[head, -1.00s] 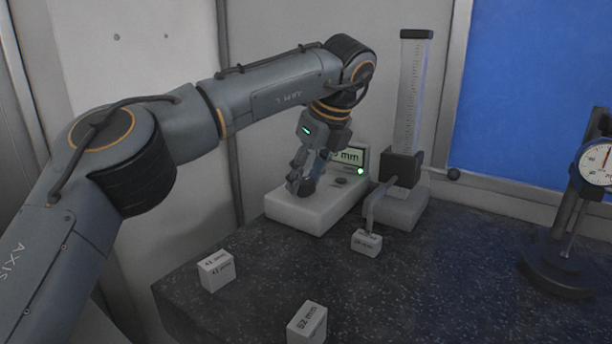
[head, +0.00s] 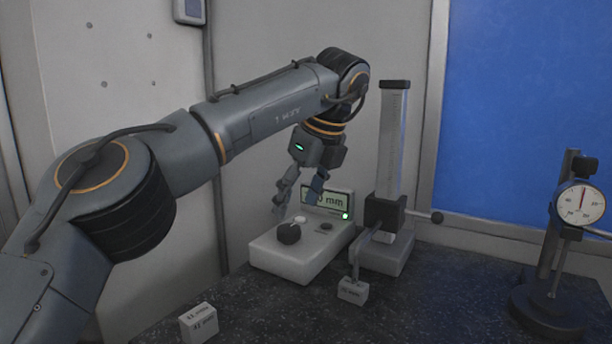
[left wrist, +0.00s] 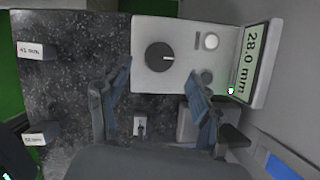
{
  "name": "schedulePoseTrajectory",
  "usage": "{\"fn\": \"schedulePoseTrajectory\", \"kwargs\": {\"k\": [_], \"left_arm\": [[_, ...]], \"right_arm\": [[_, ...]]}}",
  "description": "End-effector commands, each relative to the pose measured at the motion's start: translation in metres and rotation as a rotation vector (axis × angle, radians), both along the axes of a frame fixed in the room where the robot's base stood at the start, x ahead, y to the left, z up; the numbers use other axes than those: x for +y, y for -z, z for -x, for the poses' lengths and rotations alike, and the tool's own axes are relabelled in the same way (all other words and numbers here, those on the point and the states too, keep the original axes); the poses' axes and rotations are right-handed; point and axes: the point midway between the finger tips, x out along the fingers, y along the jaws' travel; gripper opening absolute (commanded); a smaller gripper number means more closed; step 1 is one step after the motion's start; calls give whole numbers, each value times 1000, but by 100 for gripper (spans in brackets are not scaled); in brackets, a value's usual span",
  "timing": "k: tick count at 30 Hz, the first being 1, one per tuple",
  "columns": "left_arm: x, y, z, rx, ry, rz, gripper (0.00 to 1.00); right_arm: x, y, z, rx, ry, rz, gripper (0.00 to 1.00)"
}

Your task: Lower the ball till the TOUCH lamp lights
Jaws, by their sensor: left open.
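The console (head: 300,262) is a pale box with a black dial knob (head: 289,233), buttons and a display (head: 326,199). In the left wrist view the display (left wrist: 247,61) reads 28.0 mm. A small green lamp (head: 345,216) glows at its corner; I cannot read its label. Beside it stands a column gauge (head: 392,140) with a black slider (head: 384,211) and a bent arm (head: 357,252) reaching down to a labelled block (head: 352,290). I cannot make out the ball at the arm's tip. My left gripper (head: 298,192) is open and empty above the knob. My right gripper is out of view.
A dial indicator (head: 581,205) on a dark stand is at the right. A black round handle (head: 437,217) sticks out right of the slider. The dark speckled table (head: 440,300) is clear between.

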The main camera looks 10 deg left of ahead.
Motion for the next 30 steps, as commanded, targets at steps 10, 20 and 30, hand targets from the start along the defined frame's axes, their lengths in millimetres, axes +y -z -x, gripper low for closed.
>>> {"fn": "schedulePoseTrajectory", "kwargs": {"k": [10,20,30], "left_arm": [[-17,-50,11,-2,-2,-2,64],[-20,-59,14,-2,-1,0,64],[-20,-58,13,-2,-1,0,64]], "right_arm": [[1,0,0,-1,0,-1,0],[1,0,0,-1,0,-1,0],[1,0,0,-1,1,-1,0]]}}
